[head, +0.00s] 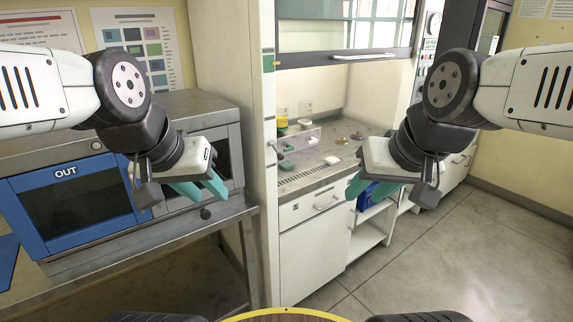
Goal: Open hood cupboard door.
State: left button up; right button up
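The white hood cupboard (314,258) stands below the fume hood worktop, in the middle of the head view. Its front door is closed, with a pale bar handle (326,204) near the top. My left gripper (211,198) hangs in the air to the left of the cupboard, in front of the bench with the blue-doored unit. Its teal fingers are apart and empty. My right gripper (357,200) is in the air just right of the handle, apart from it as far as I can tell. Its teal fingers look apart and hold nothing.
A blue-doored unit marked OUT (78,208) stands on a metal bench at left. The hood sash (345,62) is raised over a worktop (322,162) with small containers. An open shelf (368,236) is right of the cupboard. The grey floor (450,265) at right is clear.

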aim_at(313, 252)
jog(key=l+u, duration=0.2)
jog(key=l, duration=0.3)
jog(key=i+l+z, duration=0.1)
jog(key=l, duration=0.35)
jog(key=i+l+z, duration=0.1)
jog(key=i+l, duration=0.15)
jog(key=l, duration=0.2)
jog(key=i+l+z, duration=0.1)
jog(key=l, duration=0.35)
jog(key=i+l+z, duration=0.1)
jog(key=i+l, duration=0.2)
jog(key=i+l+z, duration=0.1)
jog(key=i+l, duration=0.15)
jog(key=l, duration=0.25)
jog(key=u, duration=1.35)
jog(key=i+j+z, duration=0.15)
jog(key=j+z, duration=0.2)
jog(key=j, duration=0.2)
jog(key=i+j+z, duration=0.15)
jog(key=j, duration=0.1)
